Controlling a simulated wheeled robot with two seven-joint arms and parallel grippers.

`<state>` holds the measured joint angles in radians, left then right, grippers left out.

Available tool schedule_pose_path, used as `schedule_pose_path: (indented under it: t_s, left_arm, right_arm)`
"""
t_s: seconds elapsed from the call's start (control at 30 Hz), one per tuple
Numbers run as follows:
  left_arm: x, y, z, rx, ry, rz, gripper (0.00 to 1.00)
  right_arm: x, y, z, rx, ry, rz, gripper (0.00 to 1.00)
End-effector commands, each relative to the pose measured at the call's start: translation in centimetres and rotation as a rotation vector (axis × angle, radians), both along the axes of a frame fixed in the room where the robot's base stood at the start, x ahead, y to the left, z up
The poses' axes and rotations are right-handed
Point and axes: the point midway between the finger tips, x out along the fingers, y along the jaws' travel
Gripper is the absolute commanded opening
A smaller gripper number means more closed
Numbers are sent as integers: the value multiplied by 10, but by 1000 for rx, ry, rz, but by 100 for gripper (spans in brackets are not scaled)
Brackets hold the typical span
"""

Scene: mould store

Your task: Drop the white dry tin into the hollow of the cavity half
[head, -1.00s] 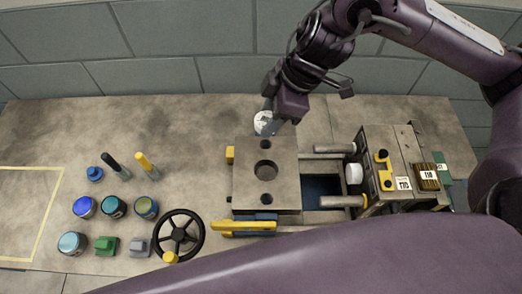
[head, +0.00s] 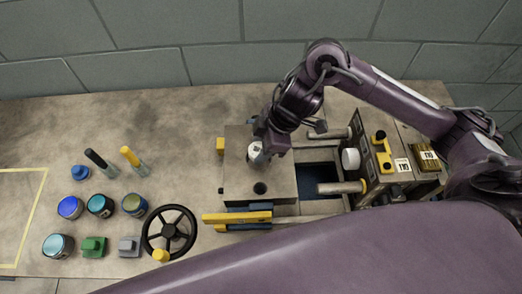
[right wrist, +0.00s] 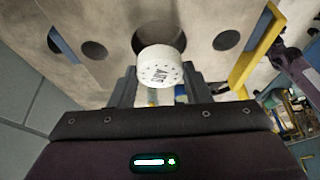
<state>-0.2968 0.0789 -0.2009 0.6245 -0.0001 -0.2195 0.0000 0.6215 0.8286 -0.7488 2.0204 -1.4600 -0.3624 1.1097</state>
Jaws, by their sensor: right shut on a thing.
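The white dry tin (head: 256,156) is a short white cylinder with dark print on its face. It also shows in the right wrist view (right wrist: 160,68). My right gripper (head: 264,146) is shut on it and holds it over the middle of the cavity half (head: 236,180), a grey block. The two fingers grip the tin's sides in the right wrist view. There, the round hollow (right wrist: 147,36) shows dark just beyond the tin, partly covered by it. In the head view the tin and gripper hide the hollow. The tin's height above it is unclear. My left gripper is out of view.
Right of the block are guide bars (head: 342,187), a dark opening (head: 311,180) and an upright machine plate (head: 365,160). A yellow bar (head: 237,218) and a black handwheel (head: 170,232) lie in front. Several jars (head: 100,206) and tools stand left. The back left bench is clear.

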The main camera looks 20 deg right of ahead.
Motion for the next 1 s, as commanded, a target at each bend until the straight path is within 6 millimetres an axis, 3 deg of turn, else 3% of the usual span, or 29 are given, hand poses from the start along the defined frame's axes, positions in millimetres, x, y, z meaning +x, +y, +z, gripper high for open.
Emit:
schedule_pose_path:
  t_s: [0.03,0.13,0.93,0.97,1.0]
  left_arm:
    - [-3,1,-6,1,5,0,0]
    - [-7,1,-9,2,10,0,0]
    - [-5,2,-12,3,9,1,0]
    - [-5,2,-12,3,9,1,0]
    - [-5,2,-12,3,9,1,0]
  right_arm:
    - [-1,1,-12,3,6,-2,22]
    - [-1,1,-20,2,4,-2,22]
    - [-1,0,-34,-2,4,-2,22]
    - [-1,0,-35,-3,4,-1,47]
    - [-2,-1,-35,-3,5,0,53]
